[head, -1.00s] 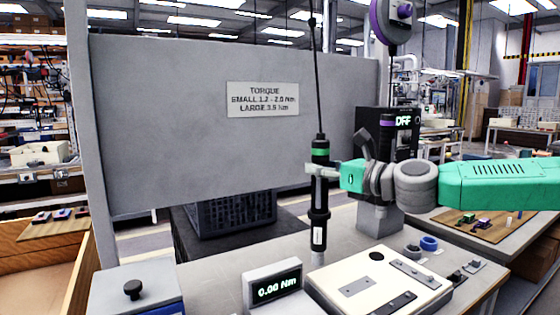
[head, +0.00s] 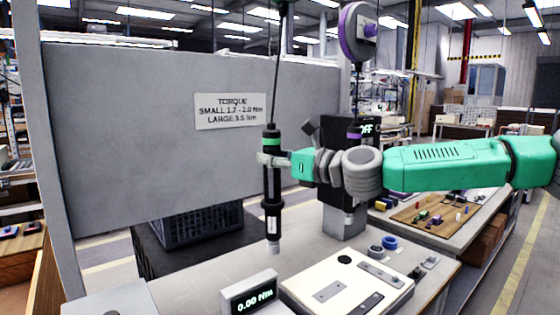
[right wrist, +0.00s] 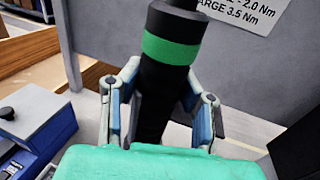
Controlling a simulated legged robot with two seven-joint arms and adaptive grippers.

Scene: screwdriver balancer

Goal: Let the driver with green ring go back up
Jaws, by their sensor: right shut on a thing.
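The driver with the green ring (head: 272,195) is black and hangs upright on a cable over the bench. Its green ring (head: 271,140) sits near the top, just above my right gripper's fingers. My right gripper (head: 268,158) comes in from the right and is shut around the driver's body below the ring. In the right wrist view the black driver (right wrist: 160,110) stands between the two fingers, with the green ring (right wrist: 172,50) above them. The driver's lower tip is close above the bench, left of the white fixture plate. My left gripper is not in view.
A torque display (head: 250,295) reading 0.00 Nm and a white fixture plate (head: 325,290) stand on the bench below. A purple-rimmed balancer reel (head: 357,32) hangs at upper right. A dark crate (head: 200,225) stands behind. A grey panel (head: 120,130) with a torque sign closes the back.

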